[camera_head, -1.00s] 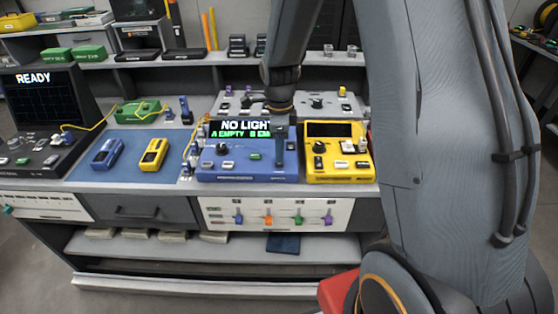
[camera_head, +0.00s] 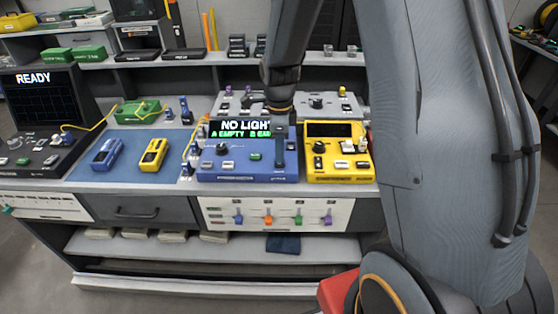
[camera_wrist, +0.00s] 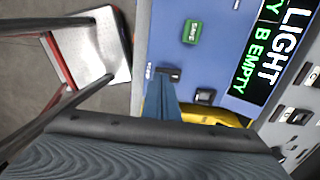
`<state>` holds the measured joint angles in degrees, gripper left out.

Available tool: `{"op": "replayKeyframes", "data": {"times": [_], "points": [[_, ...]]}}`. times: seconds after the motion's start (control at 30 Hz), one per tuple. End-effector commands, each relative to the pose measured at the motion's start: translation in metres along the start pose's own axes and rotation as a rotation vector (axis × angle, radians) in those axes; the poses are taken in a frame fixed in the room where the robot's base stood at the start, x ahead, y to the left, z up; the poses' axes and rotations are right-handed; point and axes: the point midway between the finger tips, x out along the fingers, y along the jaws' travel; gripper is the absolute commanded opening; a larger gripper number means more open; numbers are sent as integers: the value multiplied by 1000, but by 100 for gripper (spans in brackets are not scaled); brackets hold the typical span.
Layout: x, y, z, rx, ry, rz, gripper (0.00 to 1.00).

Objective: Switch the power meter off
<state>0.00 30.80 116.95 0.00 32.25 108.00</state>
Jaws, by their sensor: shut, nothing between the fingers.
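The power meter is the blue box (camera_head: 235,170) on the bench. Its screen (camera_head: 232,128) is lit and reads "NO LIGHT" with green text below. My gripper (camera_head: 280,163) is shut and empty, pointing down over the meter's right side. In the wrist view the meter's blue face (camera_wrist: 225,35) shows a green SAVE button (camera_wrist: 192,32), a small black switch (camera_wrist: 173,73) and another black key (camera_wrist: 205,96). My gripper's tip (camera_wrist: 163,82) is right beside the small black switch and partly covers it. I cannot tell whether they touch.
A yellow device (camera_head: 338,172) with a dark screen stands close on the meter's right. A grey panel with knobs (camera_head: 318,103) is behind. Blue and yellow handhelds (camera_head: 106,154) lie on the blue mat to the left. A black monitor reading READY (camera_head: 45,95) stands far left.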

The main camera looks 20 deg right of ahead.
Motion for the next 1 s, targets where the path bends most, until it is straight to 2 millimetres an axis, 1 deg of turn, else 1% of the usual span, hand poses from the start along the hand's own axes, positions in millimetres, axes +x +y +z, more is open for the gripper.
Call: {"op": "replayKeyframes", "data": {"times": [0.47,1.0], "points": [[1,0,0,0,0,0,0],[8,0,0,0,0,0,0]]}}
